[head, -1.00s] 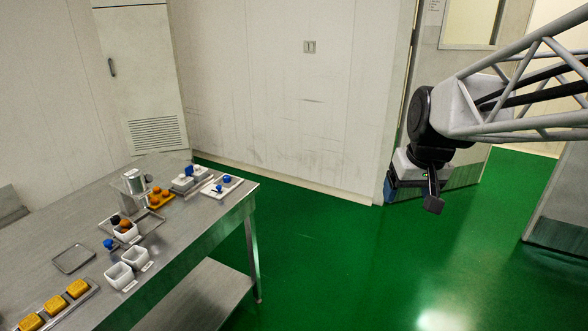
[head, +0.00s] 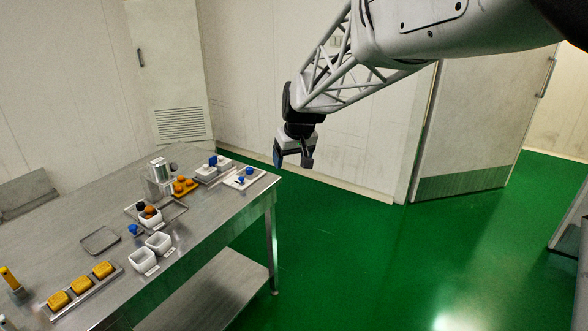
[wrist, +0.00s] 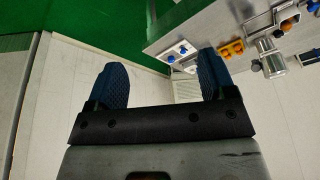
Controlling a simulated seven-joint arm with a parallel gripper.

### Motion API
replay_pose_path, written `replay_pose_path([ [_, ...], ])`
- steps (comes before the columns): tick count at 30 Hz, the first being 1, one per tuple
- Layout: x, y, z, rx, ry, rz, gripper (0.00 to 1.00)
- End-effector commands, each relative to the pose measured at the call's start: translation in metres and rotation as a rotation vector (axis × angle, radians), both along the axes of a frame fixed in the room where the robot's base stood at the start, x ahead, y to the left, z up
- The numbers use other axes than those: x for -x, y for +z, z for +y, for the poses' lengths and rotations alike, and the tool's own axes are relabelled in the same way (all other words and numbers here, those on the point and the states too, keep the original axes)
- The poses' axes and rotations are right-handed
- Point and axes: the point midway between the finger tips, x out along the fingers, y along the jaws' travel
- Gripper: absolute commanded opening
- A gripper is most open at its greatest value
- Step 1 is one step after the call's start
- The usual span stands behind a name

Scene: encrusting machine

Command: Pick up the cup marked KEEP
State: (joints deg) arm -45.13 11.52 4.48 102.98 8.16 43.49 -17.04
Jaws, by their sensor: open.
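Two empty white square cups, the nearer one (head: 142,260) and the farther one (head: 159,243), stand side by side near the front edge of the steel table. Small labels lie in front of them, but I cannot read which says KEEP. My gripper (head: 293,161) is high over the floor, beyond the table's right end and far from the cups. In the wrist view my gripper (wrist: 160,82) has its blue fingers spread, with nothing between them.
The steel table (head: 65,240) also bears a tray of yellow blocks (head: 82,290), an empty tray (head: 100,240), a metal canister (head: 160,170), orange pieces on a yellow holder (head: 184,187) and a white plate with a blue knob (head: 246,178). Green floor lies open to the right.

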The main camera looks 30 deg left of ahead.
Motion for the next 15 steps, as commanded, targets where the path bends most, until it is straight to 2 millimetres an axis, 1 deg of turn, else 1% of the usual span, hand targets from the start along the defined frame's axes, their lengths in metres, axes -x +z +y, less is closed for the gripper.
replay_pose_path([
  [1, 0.004, -0.007, 0.022, -0.001, 0.026, 0.000, 0.77],
  [2, 0.006, -0.011, 0.034, -0.002, 0.039, -0.001, 0.77],
  [3, 0.010, -0.015, 0.050, -0.004, 0.058, -0.002, 0.77],
  [8, 0.027, -0.036, 0.114, -0.011, 0.134, -0.006, 0.77],
  [9, 0.032, -0.042, 0.129, -0.013, 0.152, -0.006, 0.77],
  [14, 0.057, -0.066, 0.192, -0.021, 0.227, -0.011, 0.77],
  [15, 0.064, -0.072, 0.207, -0.022, 0.245, -0.012, 0.77],
])
